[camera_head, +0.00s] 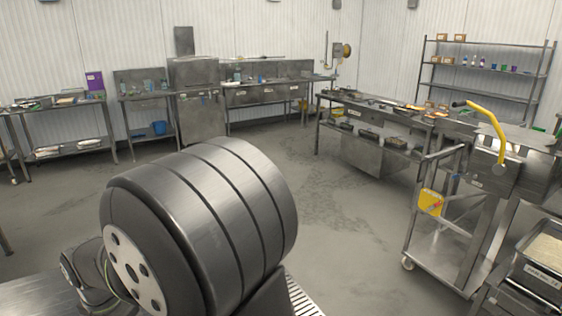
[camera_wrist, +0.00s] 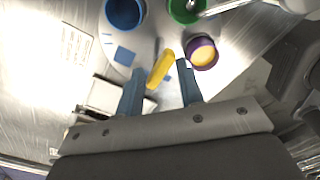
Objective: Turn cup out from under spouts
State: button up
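In the wrist view, my gripper (camera_wrist: 160,72) points at a metal surface, its two blue-grey fingers apart. A slim yellow piece (camera_wrist: 164,62) shows between and just beyond the fingertips, with gaps beside it; I cannot tell its depth or whether it is touched. A purple cup (camera_wrist: 190,42) with pale orange inside is close to the right fingertip. A blue cup (camera_wrist: 124,12) is at the top left and a green cup (camera_wrist: 178,14) at the top middle. A metal piece (camera_wrist: 222,7) reaches over the green cup. I cannot make out the spouts. The head view hides my gripper.
In the head view, a wheeled metal cart (camera_head: 460,240) with a yellow curved handle (camera_head: 488,120) stands at right. A long steel table (camera_head: 390,115) and shelf rack (camera_head: 480,75) are behind it. The floor (camera_head: 340,200) in the middle is clear.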

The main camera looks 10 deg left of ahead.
jog(key=shift+a+r, duration=0.1)
dwell(0.4)
jog(key=s+a+r+m+t+h, duration=0.2)
jog(key=s+r+m, duration=0.15)
jog(key=r, duration=0.45)
jog(key=s+a+r+m+t+h, duration=0.1)
jog(key=s+a+r+m, duration=0.15)
jog(key=r+m, duration=0.4)
jog(key=shift+n, duration=0.5)
jog(key=x, duration=0.5)
jog(key=w+x, duration=0.1)
jog(key=x, duration=1)
jog(key=shift+w+d, duration=0.1)
jog(key=shift+w, duration=0.1)
grip_shut()
